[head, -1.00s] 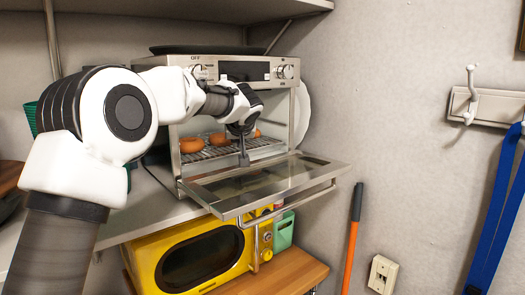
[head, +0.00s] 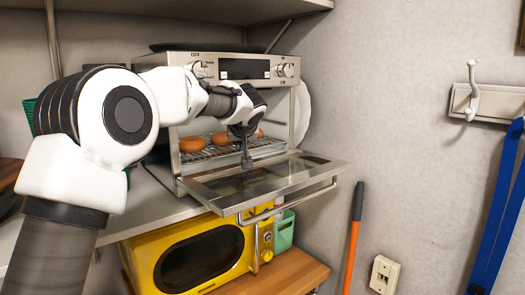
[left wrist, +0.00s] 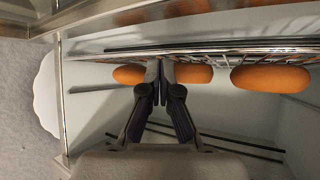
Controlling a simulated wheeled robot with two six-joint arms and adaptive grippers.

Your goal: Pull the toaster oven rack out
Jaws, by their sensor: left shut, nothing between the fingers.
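The toaster oven (head: 185,146) stands on the shelf with its glass door (head: 210,187) folded down. Its wire rack (head: 215,153) is inside and carries orange-brown rolls (head: 193,144). My left gripper (head: 247,164) points down at the front of the oven opening, above the open door. Its fingers (left wrist: 160,68) are together and empty, with the tips close to the rack's front edge. I cannot tell whether they touch it. My right gripper is not in view.
A yellow microwave (head: 195,258) and a green container (head: 284,232) sit below the shelf. A white plate (head: 301,115) stands behind the oven's right side. An orange-handled pole (head: 352,245) leans by the wall. The space in front of the door is clear.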

